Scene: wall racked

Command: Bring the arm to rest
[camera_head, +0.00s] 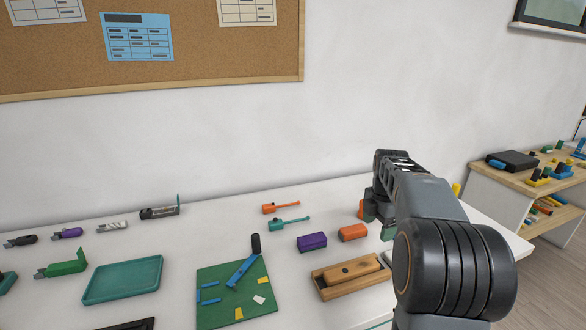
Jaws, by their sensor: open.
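My arm rises from the lower right of the head view and reaches forward over the right part of the white table (200,222). My gripper (377,214) is at its far end, pointing down, with its fingers apart. I see nothing held between them, though the arm partly covers this spot. An orange piece (361,209) shows just beside the fingers. Whether the gripper touches it, I cannot tell.
Near the arm are an orange block (353,232), a purple block (311,242) and a wooden box (334,287). A green board (215,309) and teal tray (124,279) lie further left. A wooden-topped shelf (545,185) stands right. The wall is behind.

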